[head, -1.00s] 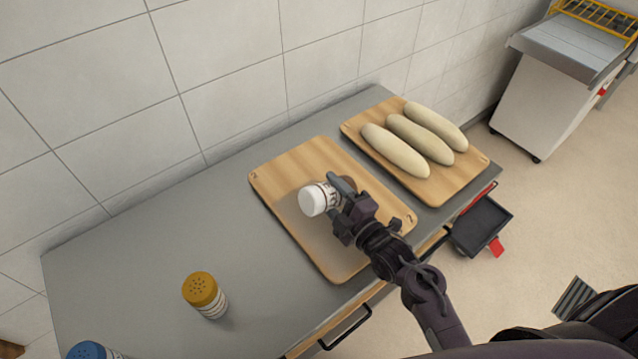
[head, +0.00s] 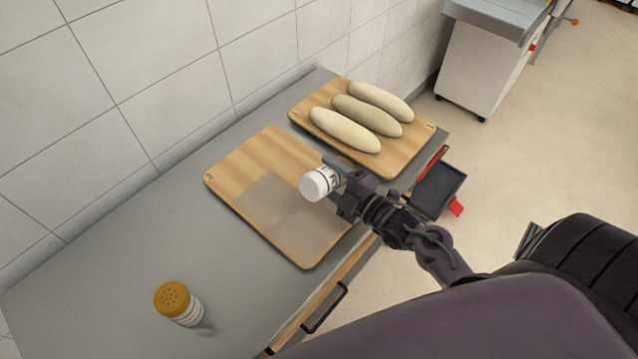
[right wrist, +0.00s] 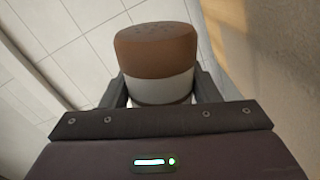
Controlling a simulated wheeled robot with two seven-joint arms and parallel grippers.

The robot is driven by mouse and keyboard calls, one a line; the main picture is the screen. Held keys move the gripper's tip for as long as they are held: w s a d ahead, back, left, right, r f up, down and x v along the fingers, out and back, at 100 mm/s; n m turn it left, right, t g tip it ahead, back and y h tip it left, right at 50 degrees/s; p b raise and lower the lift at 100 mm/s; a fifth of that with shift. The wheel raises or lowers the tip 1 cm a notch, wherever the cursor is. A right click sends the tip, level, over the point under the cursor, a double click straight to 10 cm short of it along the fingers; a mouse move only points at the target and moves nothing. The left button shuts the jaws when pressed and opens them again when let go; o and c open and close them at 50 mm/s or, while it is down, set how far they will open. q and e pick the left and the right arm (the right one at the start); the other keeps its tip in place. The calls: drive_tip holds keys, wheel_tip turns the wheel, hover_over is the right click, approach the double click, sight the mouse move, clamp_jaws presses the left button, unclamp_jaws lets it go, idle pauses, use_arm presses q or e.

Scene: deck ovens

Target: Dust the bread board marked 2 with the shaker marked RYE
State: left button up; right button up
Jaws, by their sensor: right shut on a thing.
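The bread board marked 2 (head: 230,178) lies flat on the grey counter, its mark at the left corner. A pale greyish patch (head: 285,212) covers much of its front part. My right gripper (head: 342,178) is shut on a white shaker (head: 315,185) above the board's right side. The shaker is tipped over, its white base towards the head camera; its label shows only in part, with what looks like an R. In the right wrist view its brown holed top (right wrist: 155,50) shows beyond the fingers. My left gripper is out of view.
A second board (head: 408,150) with three pale loaves (head: 345,130) lies behind to the right. A shaker with a mustard-yellow top (head: 178,302) stands at the counter's front left. A dark tray with red parts (head: 437,190) is beyond the counter's right edge. The tiled wall borders the back.

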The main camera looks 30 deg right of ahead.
drive_tip(key=shift+w+d+b, duration=0.15)
drive_tip(key=shift+w+d, duration=0.15)
drive_tip(key=shift+d, duration=0.45)
drive_tip(key=shift+w+d+b, duration=0.15)
drive_tip(key=shift+w+d, duration=0.1)
drive_tip(key=shift+d, duration=0.45)
drive_tip(key=shift+r+n+b, duration=0.1)
drive_tip(key=shift+n+b, duration=0.3)
drive_tip(key=shift+n, duration=0.6)
drive_tip(key=shift+r+n+b, duration=0.2)
drive_tip(key=shift+n+b, duration=0.1)
drive_tip(key=shift+n, duration=0.7)
drive_tip(key=n+b, duration=0.1)
drive_tip(key=n, duration=0.2)
drive_tip(key=r+n+b, duration=0.1)
drive_tip(key=n, duration=0.2)
drive_tip(key=shift+d+r, duration=0.15)
drive_tip(key=shift+d, duration=0.05)
drive_tip(key=w+d+r+n+b, duration=0.1)
drive_tip(key=d+r+n, duration=0.3)
drive_tip(key=n, duration=0.7)
drive_tip(key=shift+w+r+n+b, duration=0.3)
drive_tip(key=shift+r+n+b, duration=0.1)
drive_tip(key=shift+r, duration=0.3)
